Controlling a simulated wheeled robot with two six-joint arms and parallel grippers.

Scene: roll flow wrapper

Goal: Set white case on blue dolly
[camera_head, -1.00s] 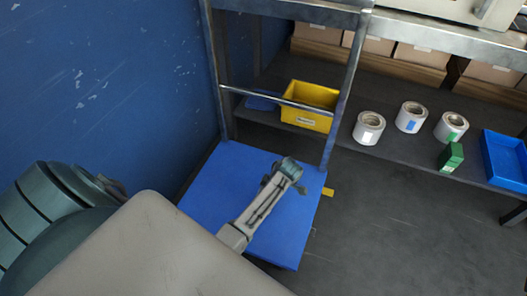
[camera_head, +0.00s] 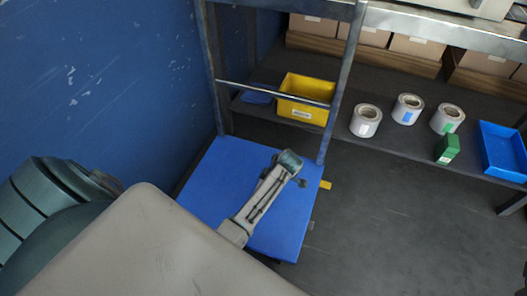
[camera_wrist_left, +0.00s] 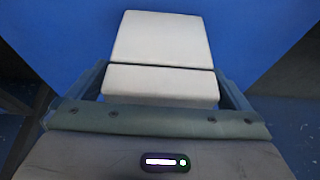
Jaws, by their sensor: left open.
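The blue dolly (camera_head: 205,185) has a flat blue deck and a grey metal handle frame at its far end. The white case (camera_wrist_left: 160,42) shows in the left wrist view as a pale block with two faces, against the blue deck (camera_wrist_left: 255,35). My left gripper (camera_wrist_left: 162,88) is open, with one finger on each side of the case's near part. I cannot tell whether the fingers touch it. My right gripper is not in view.
A blue wall (camera_head: 90,80) stands on the left. Behind the dolly, a low shelf holds a yellow bin (camera_head: 303,87), several white rolls (camera_head: 366,120), a green box (camera_head: 447,148) and a blue tray (camera_head: 501,150). The dark floor (camera_head: 400,220) right of the dolly is clear.

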